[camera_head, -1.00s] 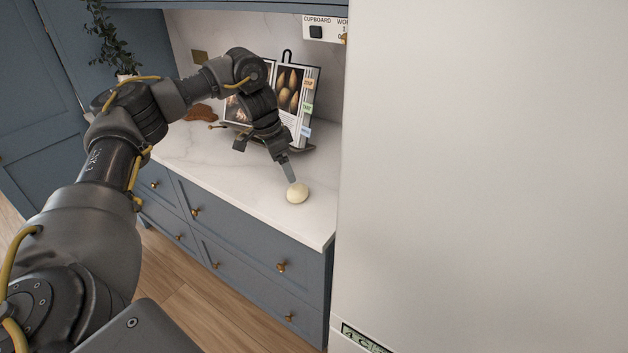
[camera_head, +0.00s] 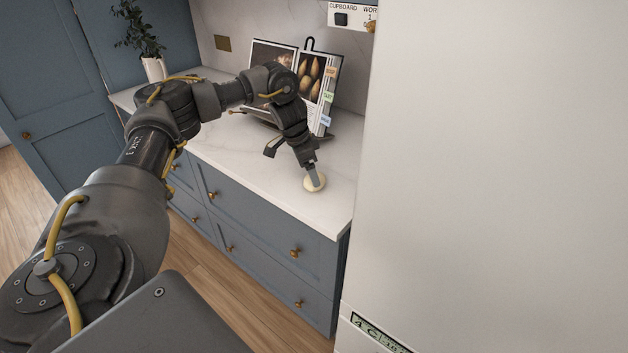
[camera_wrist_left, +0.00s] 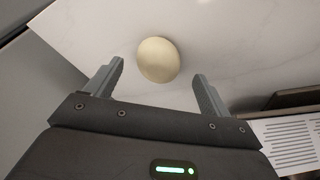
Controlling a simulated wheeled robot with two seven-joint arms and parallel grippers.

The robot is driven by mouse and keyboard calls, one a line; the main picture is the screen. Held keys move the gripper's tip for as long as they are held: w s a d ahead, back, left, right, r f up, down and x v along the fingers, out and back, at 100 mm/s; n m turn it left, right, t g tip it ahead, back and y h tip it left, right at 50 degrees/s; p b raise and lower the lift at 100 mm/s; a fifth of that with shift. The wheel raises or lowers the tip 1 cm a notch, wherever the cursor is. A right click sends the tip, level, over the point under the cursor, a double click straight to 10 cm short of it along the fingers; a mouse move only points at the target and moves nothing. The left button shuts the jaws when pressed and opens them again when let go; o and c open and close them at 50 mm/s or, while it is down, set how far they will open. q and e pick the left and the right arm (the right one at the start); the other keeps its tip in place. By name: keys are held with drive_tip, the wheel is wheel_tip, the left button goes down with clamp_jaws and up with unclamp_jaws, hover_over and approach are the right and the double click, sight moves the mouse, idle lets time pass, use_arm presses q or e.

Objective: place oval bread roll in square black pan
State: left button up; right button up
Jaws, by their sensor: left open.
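The oval bread roll (camera_head: 314,183) is a smooth, pale cream oval lying on the white counter near its front edge. In the left wrist view the roll (camera_wrist_left: 158,60) lies between and slightly beyond my two fingertips, with a gap on each side. My left gripper (camera_head: 312,172) is open and empty, pointing down at the roll; one finger covers part of the roll in the head view. The left gripper (camera_wrist_left: 159,72) also shows in the wrist view. My right gripper is not in view. I see no square black pan in either view.
A cookbook (camera_head: 316,82) on a dark stand leans at the back of the counter, behind my left arm. A potted plant (camera_head: 154,68) stands at the far left. A large pale panel (camera_head: 490,170) blocks the right side. Bare counter (camera_head: 225,145) lies left of the gripper.

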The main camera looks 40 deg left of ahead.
use_arm(q)
drive_tip(key=shift+p+x, duration=0.3)
drive_tip(key=shift+x, duration=1.6)
drive_tip(key=c, duration=1.1)
drive_tip(key=shift+o, duration=0.2)
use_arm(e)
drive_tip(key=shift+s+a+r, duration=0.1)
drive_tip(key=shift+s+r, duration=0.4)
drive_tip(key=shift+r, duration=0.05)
use_arm(q)
drive_tip(key=shift+r+b, duration=0.3)
drive_tip(key=shift+r, duration=0.25)
drive_tip(key=v, duration=0.1)
drive_tip(key=b+v, duration=0.1)
drive_tip(key=v, duration=0.3)
drive_tip(key=shift+s+a, duration=0.35)
drive_tip(key=shift+s, duration=0.05)
drive_tip(key=s+a+r+p, duration=0.3)
drive_tip(key=s+a+r, duration=0.3)
drive_tip(key=s, duration=0.3)
drive_tip(key=shift+s+a+r, duration=0.15)
drive_tip(key=shift+s+r, duration=0.2)
drive_tip(key=shift+r, duration=0.1)
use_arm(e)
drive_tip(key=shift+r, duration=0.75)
